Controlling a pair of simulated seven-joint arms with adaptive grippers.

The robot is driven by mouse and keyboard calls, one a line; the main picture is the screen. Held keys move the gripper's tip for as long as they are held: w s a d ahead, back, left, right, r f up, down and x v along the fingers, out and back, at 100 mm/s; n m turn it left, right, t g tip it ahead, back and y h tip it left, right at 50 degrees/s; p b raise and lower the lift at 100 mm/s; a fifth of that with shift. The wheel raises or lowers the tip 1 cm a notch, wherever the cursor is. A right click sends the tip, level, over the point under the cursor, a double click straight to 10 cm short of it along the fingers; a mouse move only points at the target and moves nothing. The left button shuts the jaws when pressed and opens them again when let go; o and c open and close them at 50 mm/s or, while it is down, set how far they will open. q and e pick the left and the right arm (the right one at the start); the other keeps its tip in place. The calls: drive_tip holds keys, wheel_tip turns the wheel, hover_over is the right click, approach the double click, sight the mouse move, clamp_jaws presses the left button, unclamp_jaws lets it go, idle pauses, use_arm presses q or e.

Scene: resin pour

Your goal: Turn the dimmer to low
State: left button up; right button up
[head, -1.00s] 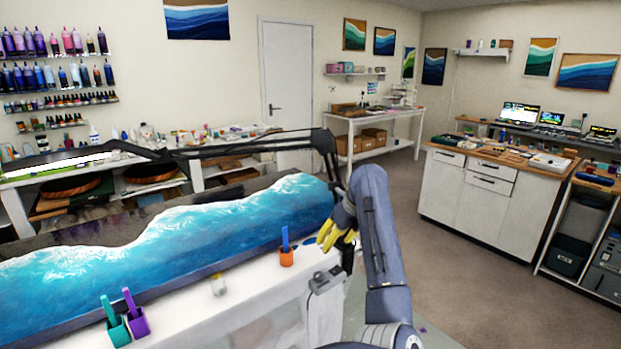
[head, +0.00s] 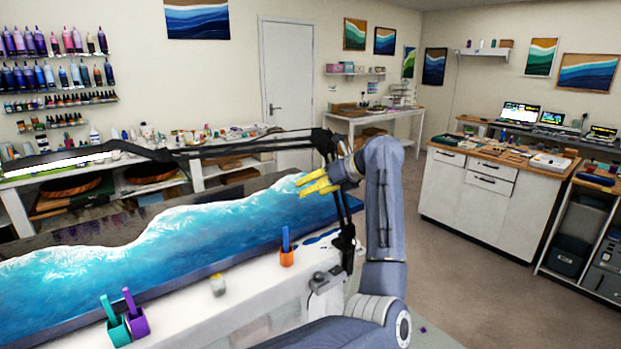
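A small grey box that looks like the dimmer (head: 325,281) sits at the right end of the white worktable, beside the foot of the black lamp arm. Its knob setting is too small to read. The lamp's long light bar (head: 58,164) glows white at the left. My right gripper (head: 300,187), with yellow fingers, is raised above the right end of the blue wave panel (head: 190,232), well above and apart from the grey box. Its fingers are apart, with nothing seen between them. My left gripper is out of view.
The black lamp arm (head: 240,148) crosses over the panel and its post stands close by my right gripper.

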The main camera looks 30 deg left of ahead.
use_arm(q)
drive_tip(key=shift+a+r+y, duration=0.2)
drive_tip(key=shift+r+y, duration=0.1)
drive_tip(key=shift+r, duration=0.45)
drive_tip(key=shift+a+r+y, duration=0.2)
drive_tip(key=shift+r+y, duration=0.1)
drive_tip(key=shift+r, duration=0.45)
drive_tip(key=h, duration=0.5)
hover_over(320, 276)
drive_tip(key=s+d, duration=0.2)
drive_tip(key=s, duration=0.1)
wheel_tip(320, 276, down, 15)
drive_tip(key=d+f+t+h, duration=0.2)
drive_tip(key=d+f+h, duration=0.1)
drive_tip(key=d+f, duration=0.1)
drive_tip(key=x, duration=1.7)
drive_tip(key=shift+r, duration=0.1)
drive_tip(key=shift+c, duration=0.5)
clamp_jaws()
